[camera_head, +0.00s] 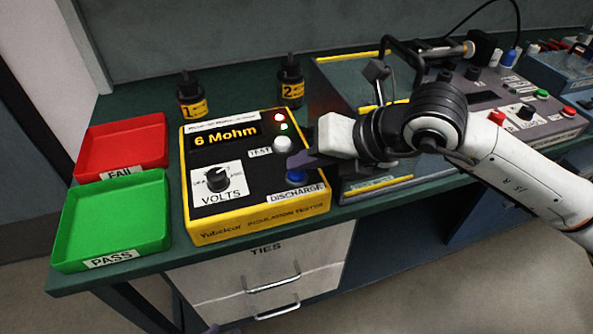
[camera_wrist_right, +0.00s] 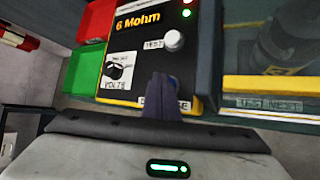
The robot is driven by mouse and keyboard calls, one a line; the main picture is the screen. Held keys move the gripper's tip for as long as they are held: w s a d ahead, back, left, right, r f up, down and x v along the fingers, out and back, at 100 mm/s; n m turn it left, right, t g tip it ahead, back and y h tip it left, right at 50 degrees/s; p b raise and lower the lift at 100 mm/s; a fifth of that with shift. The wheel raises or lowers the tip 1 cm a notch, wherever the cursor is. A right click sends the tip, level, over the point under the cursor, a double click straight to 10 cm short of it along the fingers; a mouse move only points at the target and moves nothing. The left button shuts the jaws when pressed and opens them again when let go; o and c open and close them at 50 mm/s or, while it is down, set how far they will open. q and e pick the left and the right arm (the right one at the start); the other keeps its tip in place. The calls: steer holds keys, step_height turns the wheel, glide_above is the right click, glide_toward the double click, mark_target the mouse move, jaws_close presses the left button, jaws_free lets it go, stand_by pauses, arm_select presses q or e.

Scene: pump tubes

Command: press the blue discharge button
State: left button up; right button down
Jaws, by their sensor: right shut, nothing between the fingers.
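The yellow and black insulation tester (camera_head: 255,208) stands on the bench, its display reading "6 Mohm". The blue discharge button (camera_head: 297,175) is at its lower right, above the DISCHARGE label. My right gripper (camera_head: 296,161) is shut and empty, its purple fingertips just above the button in the picture. I cannot tell if they touch it.
The white TEST button (camera_head: 283,144) and VOLTS knob (camera_head: 217,178) share the tester's face. Red FAIL (camera_head: 122,145) and green PASS (camera_head: 112,218) trays are empty at left. Two black bottles (camera_head: 191,97) (camera_head: 290,82) stand behind. A fixture (camera_head: 375,90) and another instrument (camera_head: 515,100) are at right.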

mark_target(303, 176)
steer(key=shift+f+b, duration=0.4)
steer(key=shift+f, duration=0.05)
steer(key=shift+r, duration=0.15)
stand_by(0.5)
steer(key=shift+r+p, duration=0.45)
steer(key=shift+r, duration=0.45)
steer(key=shift+r+p, duration=1.3)
steer(key=shift+r, duration=1.3)
steer(key=shift+f, duration=0.1)
